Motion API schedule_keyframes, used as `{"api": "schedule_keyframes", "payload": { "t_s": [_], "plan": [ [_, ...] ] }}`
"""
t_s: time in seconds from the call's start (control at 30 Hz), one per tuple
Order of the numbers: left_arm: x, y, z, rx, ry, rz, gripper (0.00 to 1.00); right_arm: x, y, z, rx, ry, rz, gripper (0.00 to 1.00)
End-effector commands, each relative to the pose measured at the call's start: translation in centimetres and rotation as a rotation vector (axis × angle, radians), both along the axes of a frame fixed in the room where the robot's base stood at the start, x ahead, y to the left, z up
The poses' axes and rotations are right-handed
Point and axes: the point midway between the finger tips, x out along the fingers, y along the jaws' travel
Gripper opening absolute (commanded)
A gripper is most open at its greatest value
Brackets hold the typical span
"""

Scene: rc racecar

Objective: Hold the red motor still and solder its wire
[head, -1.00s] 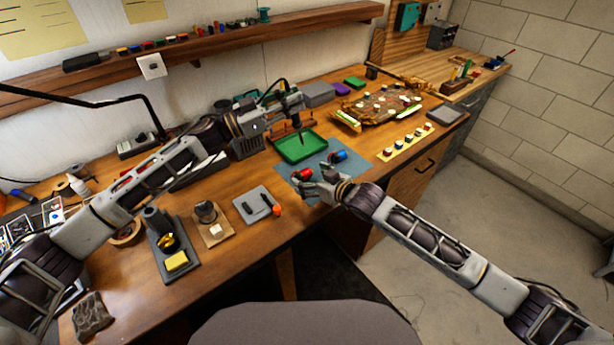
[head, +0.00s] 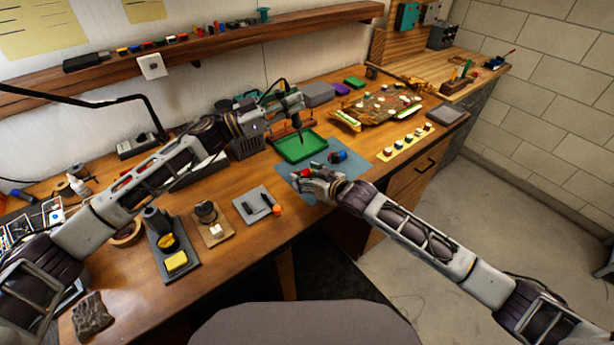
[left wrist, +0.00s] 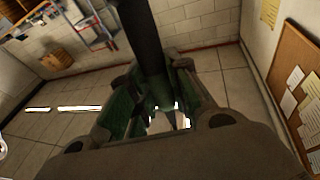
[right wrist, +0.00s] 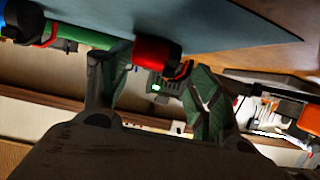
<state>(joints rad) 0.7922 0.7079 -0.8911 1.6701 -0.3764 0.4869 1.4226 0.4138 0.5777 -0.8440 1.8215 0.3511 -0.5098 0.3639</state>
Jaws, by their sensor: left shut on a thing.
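The red motor (head: 305,173) lies on the blue mat (head: 287,171), partly hidden by my right gripper (head: 314,178). In the right wrist view the red motor (right wrist: 155,52), with its dark end, shows between and just beyond the spread fingertips of my right gripper (right wrist: 152,82). I cannot tell whether a finger touches it. My left gripper (head: 292,102) is shut on a dark, rod-like soldering iron (head: 300,136), held tip down above the green tray (head: 318,151). The iron's dark shaft (left wrist: 143,35) also shows in the left wrist view.
A blue motor (head: 337,157) lies close behind the red one on the mat. A grey pad (head: 248,198) with dark parts and an orange-capped item (head: 278,210) lie to the left. A solder station base (head: 170,242) stands nearer the front. A yellow strip (head: 386,154) carries several small parts.

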Motion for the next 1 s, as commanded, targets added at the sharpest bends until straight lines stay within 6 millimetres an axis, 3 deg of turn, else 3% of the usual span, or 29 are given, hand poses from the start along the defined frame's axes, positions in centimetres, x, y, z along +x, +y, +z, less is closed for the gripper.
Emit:
{"api": "schedule_keyframes", "payload": {
  "t_s": [0.13, 0.47, 1.0],
  "plan": [
    [0.0, 0.0, 0.0, 0.0, 0.0, 0.0, 0.0, 0.0, 0.0, 0.0, 0.0, 0.0, 0.0, 0.34],
    [-0.1, 0.0, -0.8, -0.011, -0.005, 0.001, 0.0, 0.0, 0.0, 0.0, 0.0, 0.0, 0.0, 0.34],
    [-1.2, 0.8, -6.7, -0.047, -0.031, 0.017, 0.0, 0.0, 0.0, 0.0, 0.0, 0.001, 0.0, 0.34]
  ]
}}
